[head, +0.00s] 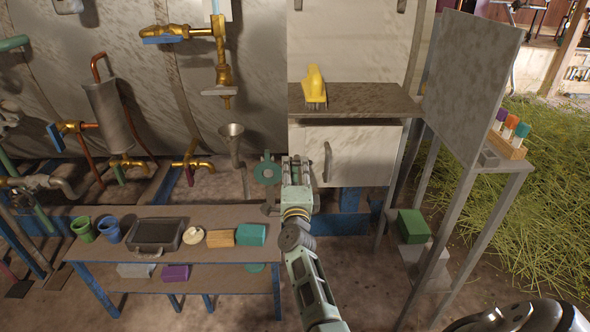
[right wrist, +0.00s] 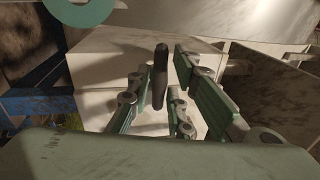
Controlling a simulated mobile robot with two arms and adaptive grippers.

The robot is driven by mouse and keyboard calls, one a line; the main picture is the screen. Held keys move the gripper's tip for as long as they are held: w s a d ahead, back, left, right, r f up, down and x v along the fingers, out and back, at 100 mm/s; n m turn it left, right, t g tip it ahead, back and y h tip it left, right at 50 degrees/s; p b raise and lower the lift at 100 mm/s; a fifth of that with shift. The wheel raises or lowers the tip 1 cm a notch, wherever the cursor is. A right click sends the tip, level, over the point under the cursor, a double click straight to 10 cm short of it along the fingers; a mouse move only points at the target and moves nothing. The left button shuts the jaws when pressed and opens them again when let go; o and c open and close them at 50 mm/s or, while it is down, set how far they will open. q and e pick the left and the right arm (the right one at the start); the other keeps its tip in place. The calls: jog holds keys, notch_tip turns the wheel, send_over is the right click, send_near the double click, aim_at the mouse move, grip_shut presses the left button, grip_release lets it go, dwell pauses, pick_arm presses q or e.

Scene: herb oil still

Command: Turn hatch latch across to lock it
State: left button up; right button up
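The pale hatch (head: 365,155) is a flat front panel below a shelf in the head view, with a grey upright handle (head: 327,160) on it. My right gripper (head: 297,165) is at the panel's left part, left of that handle. In the right wrist view a dark upright bar (right wrist: 160,75), which looks like the latch, stands out from the pale hatch face (right wrist: 97,103). The bar lies between my open fingers, with gaps on both sides. My left gripper is not in view.
A teal wheel (head: 267,172) sits just left of my right gripper. A yellow object (head: 314,85) stands on the shelf (head: 365,98) above the hatch. A low table (head: 215,218) with pots and blocks is at the left. A grey upright board (head: 468,70) stands at the right.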

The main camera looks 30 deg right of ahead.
jog(key=shift+o, duration=1.2)
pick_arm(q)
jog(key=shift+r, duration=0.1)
